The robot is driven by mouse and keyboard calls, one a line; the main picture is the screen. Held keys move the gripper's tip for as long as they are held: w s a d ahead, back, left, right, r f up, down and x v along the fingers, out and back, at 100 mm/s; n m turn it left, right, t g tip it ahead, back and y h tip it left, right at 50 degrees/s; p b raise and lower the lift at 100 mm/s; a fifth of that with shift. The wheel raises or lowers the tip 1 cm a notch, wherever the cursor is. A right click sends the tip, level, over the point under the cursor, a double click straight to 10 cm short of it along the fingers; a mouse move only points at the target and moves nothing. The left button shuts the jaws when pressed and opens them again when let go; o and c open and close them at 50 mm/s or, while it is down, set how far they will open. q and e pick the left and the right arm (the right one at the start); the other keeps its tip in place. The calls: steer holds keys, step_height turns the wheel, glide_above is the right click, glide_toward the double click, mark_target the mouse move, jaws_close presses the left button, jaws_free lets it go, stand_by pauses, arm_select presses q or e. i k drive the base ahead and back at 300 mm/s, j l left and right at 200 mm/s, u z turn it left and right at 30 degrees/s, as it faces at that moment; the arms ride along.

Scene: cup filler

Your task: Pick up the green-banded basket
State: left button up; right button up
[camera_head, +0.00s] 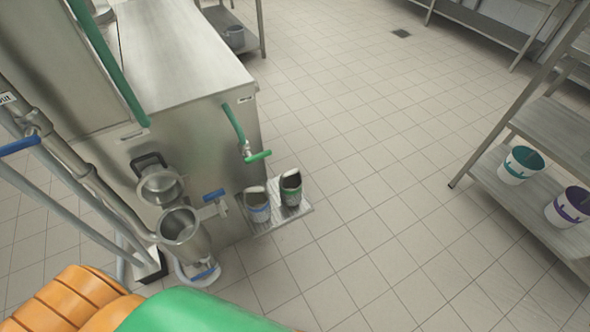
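A dark-mouthed grey basket with a green band (291,189) stands on the small metal tray (296,212) at the front of the steel machine. A similar basket with a blue band (257,206) stands close to its left on the same tray. A white bucket with a teal-green band (519,166) sits on the shelf at the right. Neither of my grippers shows in the head view.
The steel machine (185,65) fills the upper left, with a green-handled tap (250,150) above the tray and a blue-handled valve (215,201) beside it. A purple-banded bucket (567,207) sits on the right shelf (530,198). The tiled floor (385,215) between is clear.

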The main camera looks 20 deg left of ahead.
mark_target(290, 182)
steer(key=i+l+u, duration=0.55)
steer(key=u, duration=0.2)
steer(key=l, duration=0.1)
